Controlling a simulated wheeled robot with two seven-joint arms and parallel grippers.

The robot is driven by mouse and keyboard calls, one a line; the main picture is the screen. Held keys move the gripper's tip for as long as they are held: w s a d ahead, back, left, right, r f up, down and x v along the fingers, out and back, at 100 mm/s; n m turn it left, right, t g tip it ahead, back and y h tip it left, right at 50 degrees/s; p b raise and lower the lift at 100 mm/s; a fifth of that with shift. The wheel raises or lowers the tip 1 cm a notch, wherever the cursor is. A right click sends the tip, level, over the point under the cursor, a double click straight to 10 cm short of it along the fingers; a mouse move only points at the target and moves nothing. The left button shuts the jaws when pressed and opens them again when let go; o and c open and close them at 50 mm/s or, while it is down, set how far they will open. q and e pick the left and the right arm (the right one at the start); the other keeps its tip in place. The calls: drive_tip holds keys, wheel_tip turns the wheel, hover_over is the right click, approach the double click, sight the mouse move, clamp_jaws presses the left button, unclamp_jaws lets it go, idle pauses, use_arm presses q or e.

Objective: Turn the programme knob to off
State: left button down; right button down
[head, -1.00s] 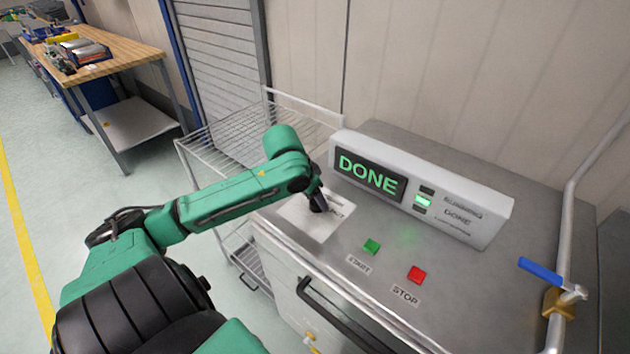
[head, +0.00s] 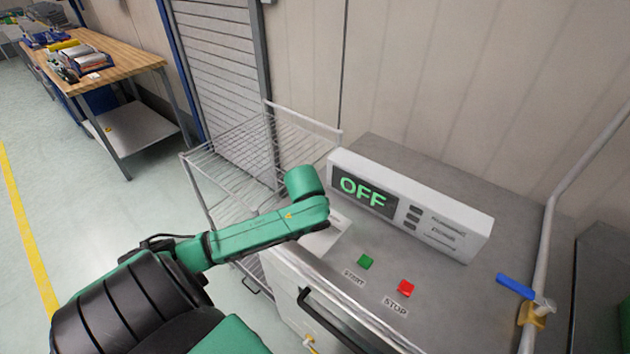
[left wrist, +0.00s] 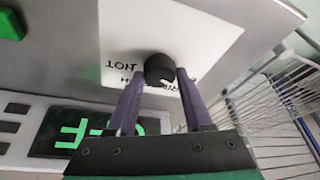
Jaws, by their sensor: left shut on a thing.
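The programme knob (left wrist: 159,68) is a small black knob on a white label plate (left wrist: 215,38) in the left wrist view. My left gripper (left wrist: 160,76) has a finger on each side of the knob and is shut on it. In the head view my green left arm hides the knob and the fingers, and part of the plate (head: 333,236) shows beside it. The display (head: 362,192) on the white panel reads OFF in green. It shows upside down in the left wrist view (left wrist: 85,132). My right gripper is in neither view.
A green START button (head: 366,262) and a red STOP button (head: 406,288) sit on the steel top. A wire rack (head: 235,150) stands behind my arm. A pipe with a blue valve handle (head: 515,286) rises at the right. A workbench (head: 110,68) stands at the far left.

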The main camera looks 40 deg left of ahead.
use_arm(q)
drive_tip(key=shift+c, duration=1.5)
unclamp_jaws()
drive_tip(key=v, duration=1.4)
drive_tip(key=shift+r, duration=0.3)
